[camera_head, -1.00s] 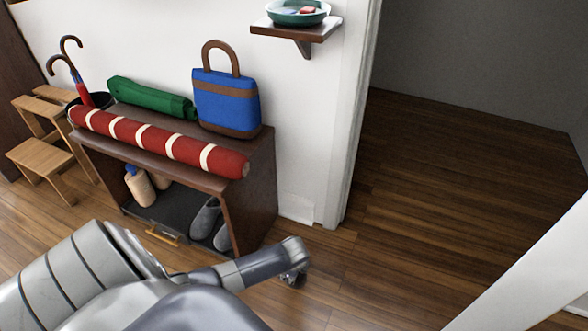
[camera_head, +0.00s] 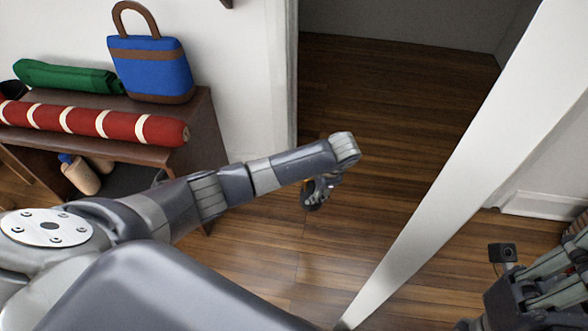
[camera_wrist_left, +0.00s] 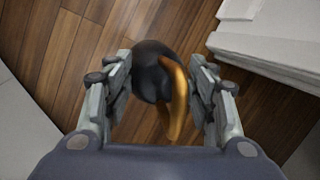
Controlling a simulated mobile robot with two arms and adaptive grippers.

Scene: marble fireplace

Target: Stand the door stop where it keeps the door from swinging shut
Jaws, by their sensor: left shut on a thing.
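The door stop is a dark rounded weight with a brass-coloured handle (camera_wrist_left: 174,104). In the left wrist view it sits between the fingers of my left gripper (camera_wrist_left: 160,95), which is shut on it. In the head view my left gripper (camera_head: 318,190) hangs from the outstretched arm over the wooden floor by the doorway, and the door stop is mostly hidden there. The white door (camera_head: 470,170) stands open to the right of the gripper, apart from it. My right gripper (camera_head: 540,290) is cut off at the lower right, and its fingers are unclear.
A dark bench (camera_head: 195,125) at left carries a red striped roll (camera_head: 90,122), a green roll (camera_head: 65,76) and a blue bag (camera_head: 150,68). The door frame (camera_head: 283,60) stands beyond my left arm. The floor in the doorway (camera_head: 400,110) is clear.

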